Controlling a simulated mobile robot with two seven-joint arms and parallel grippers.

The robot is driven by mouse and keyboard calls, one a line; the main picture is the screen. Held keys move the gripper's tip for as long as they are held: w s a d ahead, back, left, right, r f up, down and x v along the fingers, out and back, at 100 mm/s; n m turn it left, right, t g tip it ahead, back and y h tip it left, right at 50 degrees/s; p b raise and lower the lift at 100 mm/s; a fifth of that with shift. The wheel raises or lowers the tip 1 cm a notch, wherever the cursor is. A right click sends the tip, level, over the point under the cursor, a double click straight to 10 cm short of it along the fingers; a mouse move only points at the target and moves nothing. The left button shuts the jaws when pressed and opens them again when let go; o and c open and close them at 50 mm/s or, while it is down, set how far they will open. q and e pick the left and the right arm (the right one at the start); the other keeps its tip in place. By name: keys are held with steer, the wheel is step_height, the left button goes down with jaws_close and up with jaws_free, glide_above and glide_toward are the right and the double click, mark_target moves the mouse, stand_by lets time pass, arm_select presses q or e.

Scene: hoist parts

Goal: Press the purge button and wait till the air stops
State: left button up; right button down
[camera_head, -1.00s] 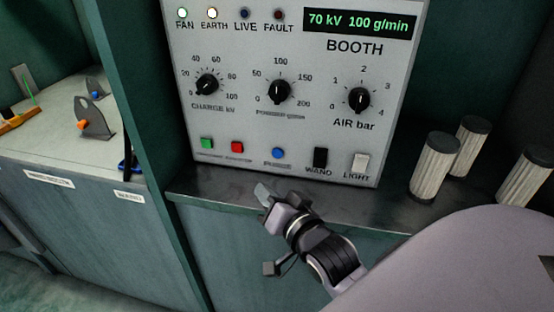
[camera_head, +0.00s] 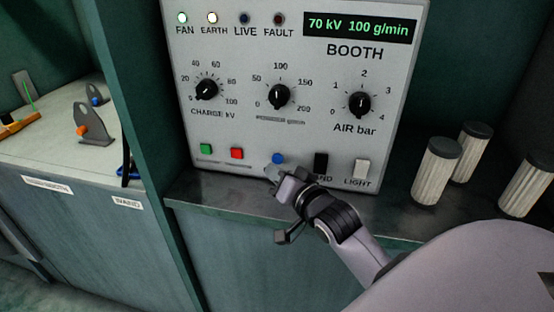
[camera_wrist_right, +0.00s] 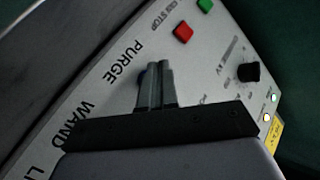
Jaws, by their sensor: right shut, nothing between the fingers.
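The blue purge button (camera_head: 278,158) is on the lower row of the BOOTH control panel (camera_head: 300,60), between the red button and the black WAND switch. My right gripper (camera_head: 271,171) is shut and empty, its tips just below the blue button in the head view. In the right wrist view the shut fingers (camera_wrist_right: 156,70) point at the panel beside the PURGE label (camera_wrist_right: 124,62). They cover most of the button, with only a bluish sliver at their side. I cannot tell whether the tips touch it. My left gripper is not in view.
A green button (camera_head: 206,149) and a red button (camera_head: 237,153) are left of the blue one. The WAND switch (camera_head: 321,160) and the LIGHT switch (camera_head: 361,168) are close on the right. Several pleated filter cylinders (camera_head: 436,171) stand on the shelf at right.

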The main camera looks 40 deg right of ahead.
steer(key=shift+w+d, duration=0.15)
steer(key=shift+d, duration=0.05)
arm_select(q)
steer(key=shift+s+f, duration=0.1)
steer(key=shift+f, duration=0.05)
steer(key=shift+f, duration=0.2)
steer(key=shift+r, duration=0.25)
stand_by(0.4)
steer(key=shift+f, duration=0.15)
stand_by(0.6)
arm_select(e)
steer(key=shift+w+d, duration=0.1)
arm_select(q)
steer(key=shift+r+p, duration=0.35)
arm_select(e)
steer(key=shift+w+d, duration=0.2)
steer(key=shift+d, duration=0.05)
